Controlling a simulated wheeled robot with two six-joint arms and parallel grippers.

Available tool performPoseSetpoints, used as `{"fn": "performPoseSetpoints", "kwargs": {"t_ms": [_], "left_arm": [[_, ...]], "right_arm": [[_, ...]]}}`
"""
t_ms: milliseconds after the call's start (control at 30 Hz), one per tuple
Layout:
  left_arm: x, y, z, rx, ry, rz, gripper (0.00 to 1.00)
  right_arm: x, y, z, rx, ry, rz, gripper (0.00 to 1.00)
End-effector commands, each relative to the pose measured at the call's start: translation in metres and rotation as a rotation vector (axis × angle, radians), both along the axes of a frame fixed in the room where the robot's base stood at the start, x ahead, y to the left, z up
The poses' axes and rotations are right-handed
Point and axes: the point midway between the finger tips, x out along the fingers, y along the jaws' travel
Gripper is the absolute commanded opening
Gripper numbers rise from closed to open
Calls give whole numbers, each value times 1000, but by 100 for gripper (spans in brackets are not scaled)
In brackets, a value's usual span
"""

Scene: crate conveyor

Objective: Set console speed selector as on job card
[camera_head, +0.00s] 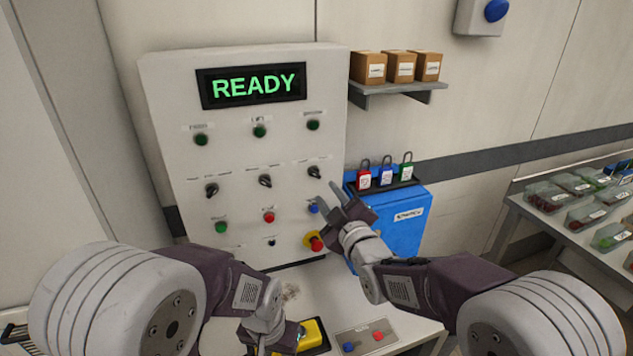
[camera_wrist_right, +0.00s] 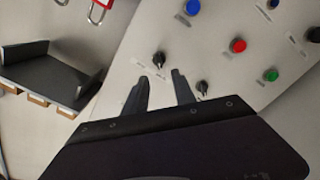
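The console (camera_head: 160,110) is a pale panel with a display (camera_head: 250,86) reading READY in green. Three black selector knobs sit mid-panel: left (camera_head: 211,190), middle (camera_head: 265,181) and right (camera_head: 314,172). Their labels are too small to read, so I cannot tell which sets speed. My right gripper (camera_head: 338,191) is open and empty, below and right of the right selector. In the right wrist view its parted fingers (camera_wrist_right: 160,83) point at that selector (camera_wrist_right: 158,60), just beyond the tips. My left gripper (camera_head: 275,338) is low by the table, its fingers unclear. No job card is legible.
Green, red and blue buttons and a red emergency stop (camera_head: 315,243) lie below the selectors. A blue box (camera_head: 405,235) with padlocks stands at the right, under a shelf (camera_head: 400,90) of cartons. A yellow object (camera_head: 312,336) and a two-button plate (camera_head: 365,337) lie on the table.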

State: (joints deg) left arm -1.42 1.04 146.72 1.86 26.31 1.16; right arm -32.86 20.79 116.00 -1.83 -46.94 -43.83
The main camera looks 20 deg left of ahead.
Motion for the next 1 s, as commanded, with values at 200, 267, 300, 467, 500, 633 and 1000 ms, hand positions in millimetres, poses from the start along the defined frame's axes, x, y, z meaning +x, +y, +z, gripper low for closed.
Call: {"fn": "performPoseSetpoints", "kwargs": {"t_ms": [200,267,300,467,500,633,1000], "left_arm": [[0,0,11,0,-1,0,32],[0,0,13,0,-1,0,32],[0,0,15,0,-1,0,32],[0,0,17,0,0,0,32],[0,0,17,0,0,0,32],[0,0,17,0,0,0,32],[0,0,17,0,0,0,32]], "right_arm": [[37,24,1,0,2,-1,32],[47,31,1,-1,3,-1,32],[53,34,1,0,2,-1,32],[67,44,1,0,2,-2,32],[69,45,0,-1,3,-3,32],[71,46,0,0,2,-2,32],[70,46,0,-1,3,-3,0]]}}
